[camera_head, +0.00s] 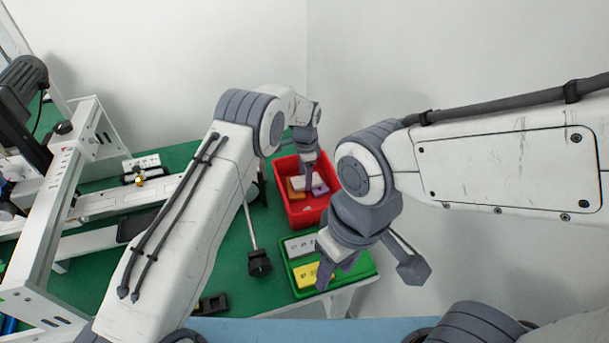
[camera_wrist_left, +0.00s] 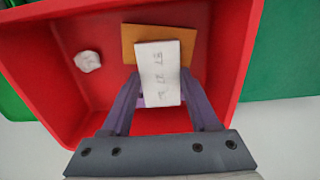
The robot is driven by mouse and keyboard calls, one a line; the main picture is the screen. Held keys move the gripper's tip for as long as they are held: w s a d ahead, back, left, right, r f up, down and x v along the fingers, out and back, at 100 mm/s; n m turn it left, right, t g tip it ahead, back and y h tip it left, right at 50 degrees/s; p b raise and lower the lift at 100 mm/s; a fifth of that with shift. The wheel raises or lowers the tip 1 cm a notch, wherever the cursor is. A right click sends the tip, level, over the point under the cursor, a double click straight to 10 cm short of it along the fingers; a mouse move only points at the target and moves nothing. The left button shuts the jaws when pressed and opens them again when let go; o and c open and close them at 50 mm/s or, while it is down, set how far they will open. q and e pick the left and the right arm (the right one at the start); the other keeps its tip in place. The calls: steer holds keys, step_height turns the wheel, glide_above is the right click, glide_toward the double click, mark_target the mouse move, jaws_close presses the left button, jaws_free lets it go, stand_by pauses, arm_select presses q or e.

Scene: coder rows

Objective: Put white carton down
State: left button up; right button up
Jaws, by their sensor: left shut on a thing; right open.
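The white carton (camera_wrist_left: 158,72), with dark print on it, is between the fingers of my left gripper (camera_wrist_left: 160,98) in the left wrist view. My left gripper is shut on it, inside the outline of the red bin (camera_wrist_left: 38,68). An orange-brown carton (camera_wrist_left: 130,40) lies partly hidden behind the white one. In the head view my left gripper (camera_head: 309,165) points down into the red bin (camera_head: 303,216). How far the white carton is from the bin floor is hard to tell. My right gripper (camera_head: 368,266) is open and empty, in front of the green tray.
A green tray (camera_head: 361,267) holds a white carton (camera_head: 300,246) and a yellow carton (camera_head: 309,276) near the table's front edge. A small crumpled white piece (camera_wrist_left: 88,61) lies in the bin. A white-framed machine (camera_head: 62,190) stands left on the green table.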

arm_select(q)
steer(key=shift+f, duration=0.1)
steer(key=shift+f, duration=0.15)
steer(key=o, duration=0.9)
steer(key=shift+r, duration=0.65)
step_height(320, 180, up, 11)
steer(key=shift+r+b, duration=0.1)
steer(key=shift+b, duration=1)
